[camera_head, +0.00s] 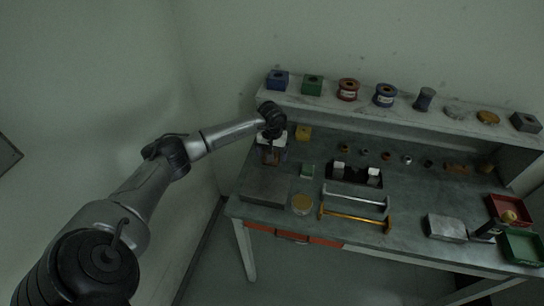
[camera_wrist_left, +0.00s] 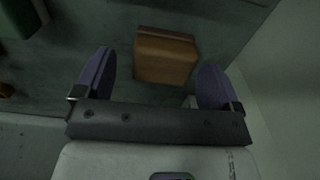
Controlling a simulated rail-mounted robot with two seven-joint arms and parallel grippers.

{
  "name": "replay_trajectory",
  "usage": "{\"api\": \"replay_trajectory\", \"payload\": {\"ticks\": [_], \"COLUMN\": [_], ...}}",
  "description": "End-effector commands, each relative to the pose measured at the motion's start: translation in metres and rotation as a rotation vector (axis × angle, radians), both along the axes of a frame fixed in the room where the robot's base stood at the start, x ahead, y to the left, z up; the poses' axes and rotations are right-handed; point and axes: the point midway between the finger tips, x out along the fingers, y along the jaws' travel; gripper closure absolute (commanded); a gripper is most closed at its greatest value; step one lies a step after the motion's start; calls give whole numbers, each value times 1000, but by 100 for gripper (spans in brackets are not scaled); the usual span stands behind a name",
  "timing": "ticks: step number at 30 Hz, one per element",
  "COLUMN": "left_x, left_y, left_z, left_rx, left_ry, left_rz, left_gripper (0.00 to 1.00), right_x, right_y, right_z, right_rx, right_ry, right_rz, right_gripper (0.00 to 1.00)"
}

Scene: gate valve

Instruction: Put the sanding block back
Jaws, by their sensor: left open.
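A brown-orange block (camera_wrist_left: 165,55), which looks like the sanding block, lies on the bench in the left wrist view. It sits between and just beyond the two purple-grey fingertips of my left gripper (camera_wrist_left: 156,72), with a gap to each side. The gripper is open. In the head view my left gripper (camera_head: 271,151) points down over the back left of the bench (camera_head: 340,220) and mostly hides the block there. I cannot tell whether the fingers reach down beside the block. My right gripper is not in view.
A raised shelf (camera_head: 315,99) behind holds blocks and spools. Red (camera_head: 496,208) and green trays (camera_head: 520,259) stand right.

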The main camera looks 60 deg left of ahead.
Motion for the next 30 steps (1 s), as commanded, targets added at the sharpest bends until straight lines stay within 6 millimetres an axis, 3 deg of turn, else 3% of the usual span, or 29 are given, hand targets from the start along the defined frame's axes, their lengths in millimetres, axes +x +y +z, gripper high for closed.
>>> {"api": "replay_trajectory", "payload": {"ticks": [6, 15, 30], "left_x": [1, 1, 0], "left_y": [1, 0, 0], "left_z": [45, 86, 98], "left_rx": [2, 1, 0], "left_ry": [-4, -2, 0], "left_rz": [-1, -1, -1], "left_gripper": [11, 11, 11], "right_x": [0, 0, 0], "right_y": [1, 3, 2], "right_z": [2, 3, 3], "right_rx": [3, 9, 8], "right_ry": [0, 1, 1], "right_rz": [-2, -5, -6], "right_gripper": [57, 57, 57]}}
